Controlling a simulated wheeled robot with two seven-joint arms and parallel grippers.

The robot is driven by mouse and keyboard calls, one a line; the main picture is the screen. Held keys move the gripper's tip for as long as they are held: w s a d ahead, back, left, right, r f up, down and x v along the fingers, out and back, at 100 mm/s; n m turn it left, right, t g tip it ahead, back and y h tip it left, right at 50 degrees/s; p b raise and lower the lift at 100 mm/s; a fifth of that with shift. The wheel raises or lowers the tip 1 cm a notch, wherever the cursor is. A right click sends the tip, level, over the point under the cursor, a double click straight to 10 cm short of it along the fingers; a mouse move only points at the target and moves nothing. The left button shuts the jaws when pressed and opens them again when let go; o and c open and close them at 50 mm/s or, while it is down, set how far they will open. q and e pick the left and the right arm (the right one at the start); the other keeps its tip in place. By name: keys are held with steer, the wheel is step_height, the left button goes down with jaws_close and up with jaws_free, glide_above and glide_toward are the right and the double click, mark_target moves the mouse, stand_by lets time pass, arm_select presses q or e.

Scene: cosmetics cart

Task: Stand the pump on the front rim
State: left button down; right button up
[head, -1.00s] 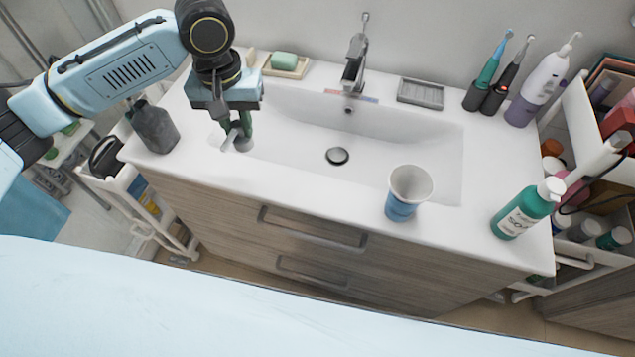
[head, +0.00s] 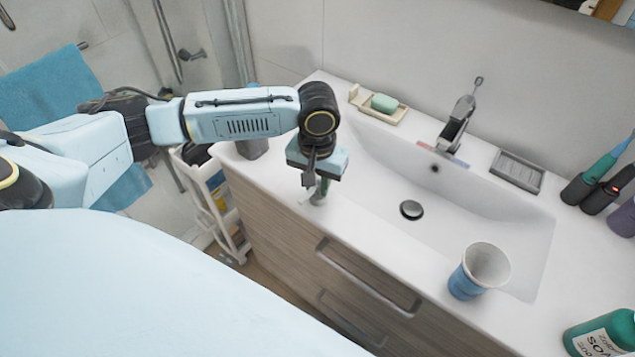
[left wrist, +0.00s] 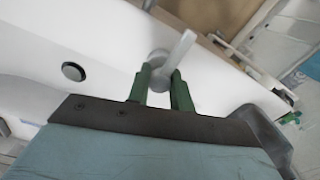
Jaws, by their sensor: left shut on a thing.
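The pump, a small grey-white piece with a round collar and a long pale spout (left wrist: 183,45), is between the green fingers of my left gripper (left wrist: 160,76) in the left wrist view. The gripper is shut on it. In the head view my left gripper (head: 320,190) points down over the white front rim (head: 350,224), near the left end of the washbasin. Fingers and wrist hide most of the pump there. I cannot tell whether its base touches the rim. My right gripper is out of view.
A dark grey bottle (head: 252,149) stands at the counter's left end, behind my wrist. The rim between gripper and cup is clear.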

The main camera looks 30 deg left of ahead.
arm_select(q)
steer(key=shift+f, duration=0.1)
steer(key=c, duration=1.2)
jaws_free()
steer(key=shift+c, duration=0.2)
step_height(320, 180, up, 12)
steer(key=p, duration=0.1)
